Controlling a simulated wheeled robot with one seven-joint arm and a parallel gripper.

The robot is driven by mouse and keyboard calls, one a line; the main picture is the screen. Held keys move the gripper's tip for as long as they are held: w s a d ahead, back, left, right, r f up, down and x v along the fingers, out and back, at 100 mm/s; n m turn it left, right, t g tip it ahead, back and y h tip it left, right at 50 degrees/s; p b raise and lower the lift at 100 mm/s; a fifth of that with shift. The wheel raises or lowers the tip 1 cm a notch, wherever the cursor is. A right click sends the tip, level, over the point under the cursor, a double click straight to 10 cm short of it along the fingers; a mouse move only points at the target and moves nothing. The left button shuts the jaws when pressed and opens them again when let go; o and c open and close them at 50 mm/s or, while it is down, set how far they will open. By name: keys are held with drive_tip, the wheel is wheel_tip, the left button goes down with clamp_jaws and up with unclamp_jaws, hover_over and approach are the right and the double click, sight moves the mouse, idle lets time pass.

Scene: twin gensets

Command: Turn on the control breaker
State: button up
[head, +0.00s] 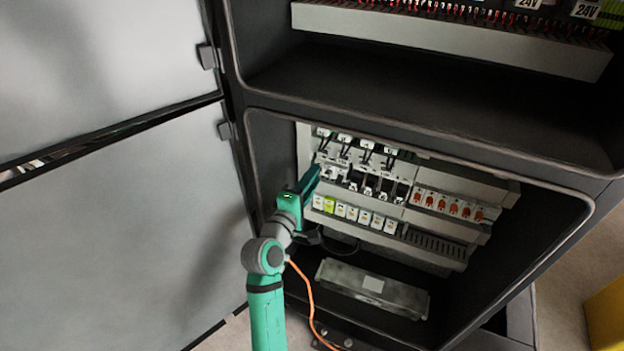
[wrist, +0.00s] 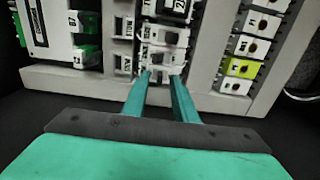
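My gripper (head: 309,180) reaches into the lower cabinet bay, at the left end of the breaker rows. In the wrist view its two teal fingers (wrist: 161,76) stand apart with a visible gap. The fingertips are at the lower part of a white breaker (wrist: 164,56), with dark openings above them. Nothing is clearly held, and I cannot tell if the tips touch the breaker. In the head view my gripper partly hides this end of the row. The labels are too small to tell which one is the control breaker, and its lever position is unclear.
Black-fronted breakers (head: 378,187) continue to the right, then orange-red switches (head: 449,206). White modules with one yellow-green (head: 330,205) sit below. A grey box (head: 373,287) lies on the bay floor. The open cabinet door (head: 130,230) stands to the left. An orange cable (head: 308,300) hangs near my arm.

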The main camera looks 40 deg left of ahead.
clamp_jaws()
drive_tip(key=shift+r, duration=0.1)
drive_tip(key=shift+w+r+g+h, duration=0.15)
drive_tip(key=shift+r+g+h, duration=0.3)
drive_tip(key=shift+g, duration=0.85)
drive_tip(key=shift+w+r+g+h, duration=0.15)
drive_tip(key=shift+r+g, duration=0.45)
drive_tip(key=shift+g, duration=0.7)
unclamp_jaws()
